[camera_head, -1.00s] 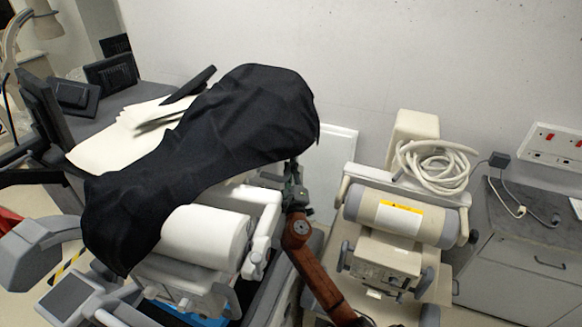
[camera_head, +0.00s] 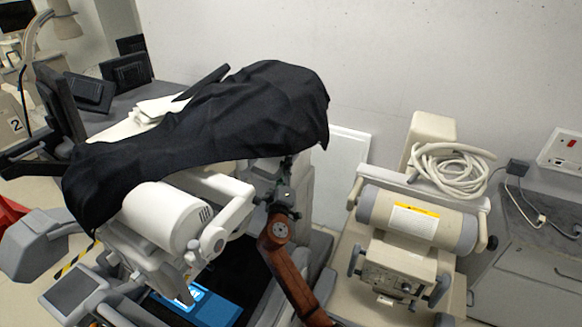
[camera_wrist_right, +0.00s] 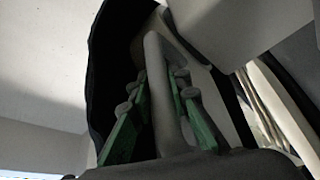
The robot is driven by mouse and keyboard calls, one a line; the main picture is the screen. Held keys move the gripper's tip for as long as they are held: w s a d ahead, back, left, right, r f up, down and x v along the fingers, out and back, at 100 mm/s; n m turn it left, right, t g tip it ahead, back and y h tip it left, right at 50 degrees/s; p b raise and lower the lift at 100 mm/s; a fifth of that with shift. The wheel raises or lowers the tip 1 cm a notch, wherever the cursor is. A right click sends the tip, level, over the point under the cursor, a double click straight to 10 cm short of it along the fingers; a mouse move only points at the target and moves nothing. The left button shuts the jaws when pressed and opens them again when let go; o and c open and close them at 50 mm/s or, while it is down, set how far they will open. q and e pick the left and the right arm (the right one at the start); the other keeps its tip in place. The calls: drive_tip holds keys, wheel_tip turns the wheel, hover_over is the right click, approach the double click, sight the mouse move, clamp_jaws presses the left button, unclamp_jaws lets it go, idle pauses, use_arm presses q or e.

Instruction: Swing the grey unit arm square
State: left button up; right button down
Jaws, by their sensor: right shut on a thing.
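The grey unit's arm (camera_head: 215,240) carries a white drum (camera_head: 165,215) and lies under a black cloth (camera_head: 230,125) that drapes over its top. My right gripper (camera_head: 284,192) is under the right end of the cloth, beside the unit. In the right wrist view, my green-padded fingers (camera_wrist_right: 160,100) are shut on a pale grey bar (camera_wrist_right: 157,62) of the unit that runs between them. The cloth's dark edge (camera_wrist_right: 105,60) hangs beside the bar. The contact is hidden in the head view. My left gripper is not in view.
A beige unit (camera_head: 415,220) with a coiled hose (camera_head: 450,165) stands to the right, close to my right arm. A wall (camera_head: 450,50) is behind. Dark monitors (camera_head: 125,72) stand at the back left. A blue box (camera_head: 200,305) lies low in front.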

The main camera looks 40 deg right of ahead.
drive_tip(key=c, duration=2.2)
unclamp_jaws()
drive_tip(key=shift+s+d+f, duration=0.1)
drive_tip(key=shift+d+f, duration=0.1)
drive_tip(key=shift+d, duration=0.2)
drive_tip(key=o, duration=0.4)
drive_tip(key=shift+s+d, duration=0.25)
drive_tip(key=shift+d, duration=0.25)
drive_tip(key=shift+w+a+r, duration=0.1)
drive_tip(key=shift+a, duration=0.15)
drive_tip(key=shift+s, duration=0.2)
drive_tip(key=v, duration=1.1)
drive_tip(key=shift+s+a, duration=0.15)
drive_tip(key=shift+a, duration=0.25)
drive_tip(key=shift+f, duration=0.2)
drive_tip(key=shift+c, duration=0.7)
